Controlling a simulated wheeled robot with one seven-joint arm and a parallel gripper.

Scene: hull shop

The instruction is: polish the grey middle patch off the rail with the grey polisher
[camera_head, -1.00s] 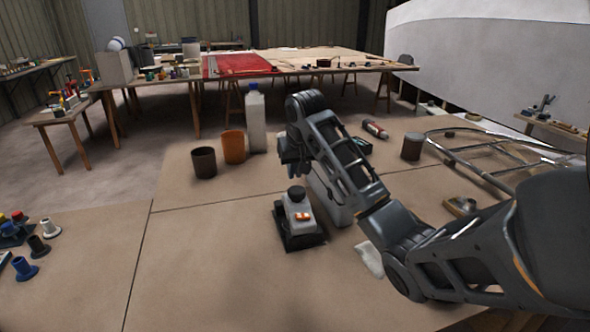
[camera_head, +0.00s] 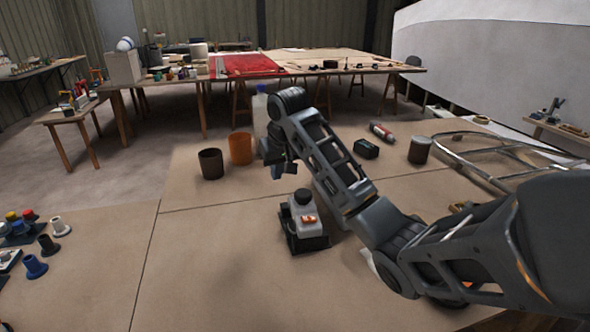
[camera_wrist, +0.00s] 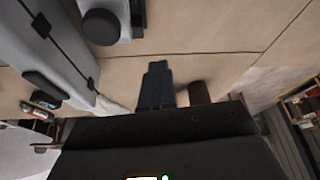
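The grey polisher (camera_head: 303,219) stands upright on the bench in the head view, with a black knob on top, an orange label and a dark base. A round black knob (camera_wrist: 100,27), likely the polisher's, shows at the top of the wrist view. My gripper (camera_head: 279,168) hangs above and left of the polisher, behind it in the picture, and holds nothing that I can see. Its dark fingers (camera_wrist: 154,85) show in the wrist view, but their gap is unclear. A curved metal tube rail (camera_head: 470,140) lies at the right, partly hidden by my arm. I cannot make out the grey patch.
A dark can (camera_head: 420,150), a red-and-grey tube (camera_head: 382,132) and a dark box (camera_head: 366,149) stand right.

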